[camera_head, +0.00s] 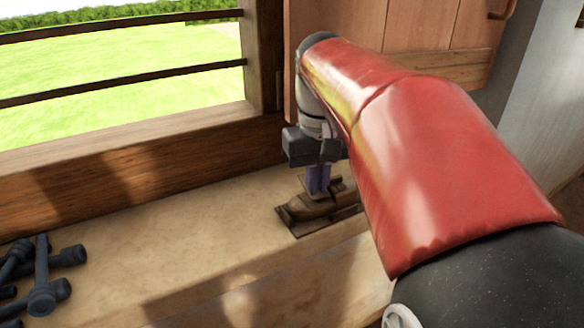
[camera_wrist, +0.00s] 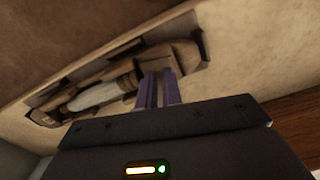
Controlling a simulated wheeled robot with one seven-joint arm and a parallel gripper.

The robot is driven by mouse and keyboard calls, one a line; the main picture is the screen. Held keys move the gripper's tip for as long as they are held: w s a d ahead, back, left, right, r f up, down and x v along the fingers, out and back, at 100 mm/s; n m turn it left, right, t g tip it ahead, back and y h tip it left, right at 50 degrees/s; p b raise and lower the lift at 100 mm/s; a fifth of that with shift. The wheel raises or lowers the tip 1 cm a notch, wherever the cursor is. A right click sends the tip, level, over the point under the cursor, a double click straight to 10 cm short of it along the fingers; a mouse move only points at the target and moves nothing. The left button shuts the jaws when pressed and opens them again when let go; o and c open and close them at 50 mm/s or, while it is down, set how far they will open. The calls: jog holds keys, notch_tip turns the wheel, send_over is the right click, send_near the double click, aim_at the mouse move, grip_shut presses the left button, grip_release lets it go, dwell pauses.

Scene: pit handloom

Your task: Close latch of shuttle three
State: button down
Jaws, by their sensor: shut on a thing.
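A brown wooden shuttle (camera_head: 312,209) lies on a dark base on the pale ledge under the window. In the wrist view the shuttle (camera_wrist: 188,54) runs diagonally, with a white bobbin (camera_wrist: 100,94) in its hollow. My gripper (camera_head: 318,191) points down at the shuttle from above. Its purple fingers (camera_wrist: 159,76) are close together at the shuttle's upper right part in the wrist view, shut on a small part there. The fingers hide that part, so I cannot tell the latch's position. My arm hides the shuttle's right end in the head view.
Several dark hammer-like tools (camera_head: 42,285) lie in a heap on the ledge at the lower left. A barred window (camera_head: 120,70) with a wooden sill (camera_head: 130,178) stands behind. The ledge (camera_head: 190,235) between the tools and the shuttle is clear.

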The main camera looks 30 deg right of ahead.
jog(key=m+p, duration=0.1)
jog(key=m, duration=0.3)
jog(key=shift+r+m+p, duration=0.1)
jog(key=shift+m+p, duration=0.2)
jog(key=m+p, duration=0.1)
jog(key=m, duration=0.2)
jog(key=shift+m, duration=0.3)
jog(key=m+p, duration=0.1)
jog(key=m, duration=0.2)
jog(key=shift+m, duration=0.3)
jog(key=shift+m+p, duration=0.35)
jog(key=shift+m, duration=1.45)
jog(key=c, duration=1.8)
grip_release()
